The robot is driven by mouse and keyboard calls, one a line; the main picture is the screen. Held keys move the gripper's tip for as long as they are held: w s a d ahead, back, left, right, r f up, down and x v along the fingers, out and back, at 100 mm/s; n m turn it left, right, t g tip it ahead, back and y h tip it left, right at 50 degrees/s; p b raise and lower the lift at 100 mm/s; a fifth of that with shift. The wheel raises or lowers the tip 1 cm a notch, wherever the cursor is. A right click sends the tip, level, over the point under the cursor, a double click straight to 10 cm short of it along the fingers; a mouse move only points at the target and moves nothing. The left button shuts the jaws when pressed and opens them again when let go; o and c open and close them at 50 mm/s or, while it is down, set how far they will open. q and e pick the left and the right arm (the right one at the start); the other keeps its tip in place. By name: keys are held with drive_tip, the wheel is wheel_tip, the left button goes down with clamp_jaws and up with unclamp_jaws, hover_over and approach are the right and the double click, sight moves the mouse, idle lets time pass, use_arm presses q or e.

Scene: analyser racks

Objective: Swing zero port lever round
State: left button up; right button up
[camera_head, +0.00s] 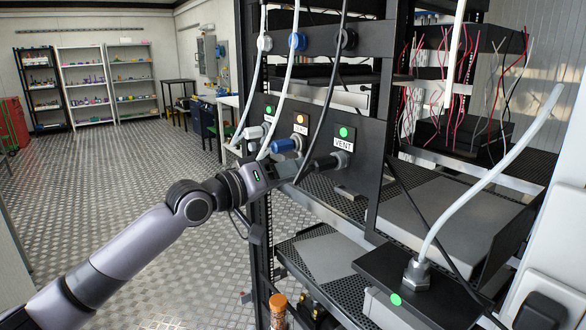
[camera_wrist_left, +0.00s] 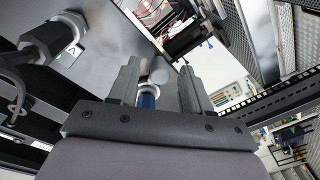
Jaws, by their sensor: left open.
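A dark upright panel (camera_head: 372,150) carries a row of ports with levers: a grey-white one (camera_head: 252,132), a blue one (camera_head: 286,145) and a black one (camera_head: 328,163). The black one's label reads VENT; the other labels are partly covered, so I cannot read which is zero. My left gripper (camera_head: 281,166) is open, close in front of the panel just below the blue lever. In the left wrist view, the blue lever (camera_wrist_left: 147,99) shows between the two fingers, with gaps beside it. The black lever (camera_wrist_left: 38,42) is off to the left there. My right gripper is not in view.
A black box with a white hose (camera_head: 412,280) stands lower right. An orange-capped jar (camera_head: 278,312) is below. Open floor (camera_head: 140,190) lies left.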

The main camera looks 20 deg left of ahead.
use_arm(q)
drive_tip(key=shift+w+d, duration=0.35)
drive_tip(key=shift+w, duration=0.2)
clamp_jaws()
